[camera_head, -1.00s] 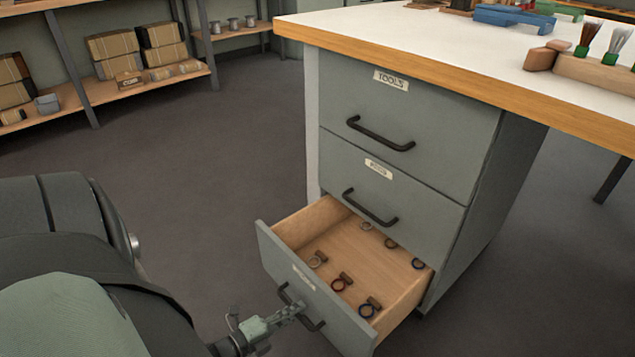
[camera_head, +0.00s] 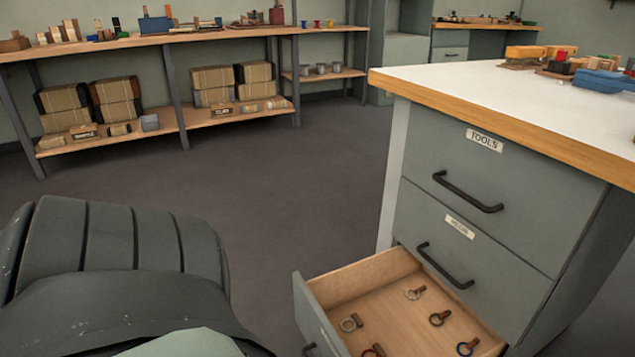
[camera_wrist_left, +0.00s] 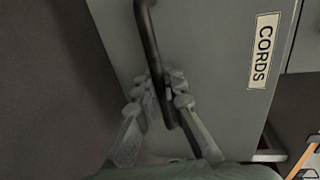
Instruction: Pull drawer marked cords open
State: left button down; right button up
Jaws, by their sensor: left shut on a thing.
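The bottom drawer (camera_head: 313,308) of the grey cabinet stands pulled out, with several small ringed items lying on its wooden floor. In the left wrist view its front (camera_wrist_left: 215,60) bears the label CORDS (camera_wrist_left: 263,50). My left gripper (camera_wrist_left: 168,100) is shut on the dark bar handle (camera_wrist_left: 150,45) of this drawer. In the head view the handle shows only as a bit at the bottom edge, and the left gripper is out of the picture. My right gripper is in neither view.
Two closed drawers, the TOOLS drawer (camera_head: 480,180) and a middle drawer (camera_head: 455,245), sit above the open one under a white worktop (camera_head: 480,90). A shelf with boxes (camera_head: 215,122) stands at the back left. The grey floor (camera_head: 290,180) between is clear.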

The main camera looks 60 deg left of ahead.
pick_arm(q)
jog(key=c, duration=1.6)
grip_release()
jog(key=v, duration=1.2)
